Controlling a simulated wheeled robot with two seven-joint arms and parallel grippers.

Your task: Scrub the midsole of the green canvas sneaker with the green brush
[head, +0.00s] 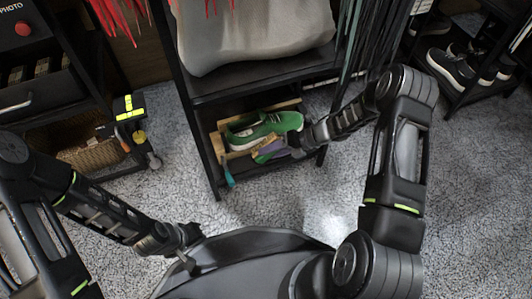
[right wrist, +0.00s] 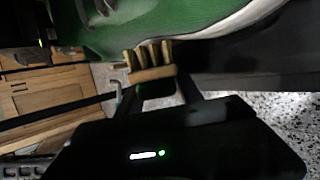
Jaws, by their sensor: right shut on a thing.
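The green canvas sneaker (head: 262,130) lies on its side-on length on the lower shelf, its pale midsole towards me. In the right wrist view the green upper (right wrist: 150,18) and the white midsole edge (right wrist: 235,30) fill the top. My right gripper (head: 292,150) is beside the toe end, shut on a brush. The brush's tan bristle tufts (right wrist: 150,56) point up at the shoe's lower edge, touching or very close; I cannot tell which.
A purple item (head: 270,147) lies in front of the shoe. A blue-handled tool (head: 228,174) hangs at the shelf's front left. The black rack's upper shelf (head: 250,84) is just above. A wicker basket (head: 92,157) stands left; more sneakers (head: 450,68) sit far right.

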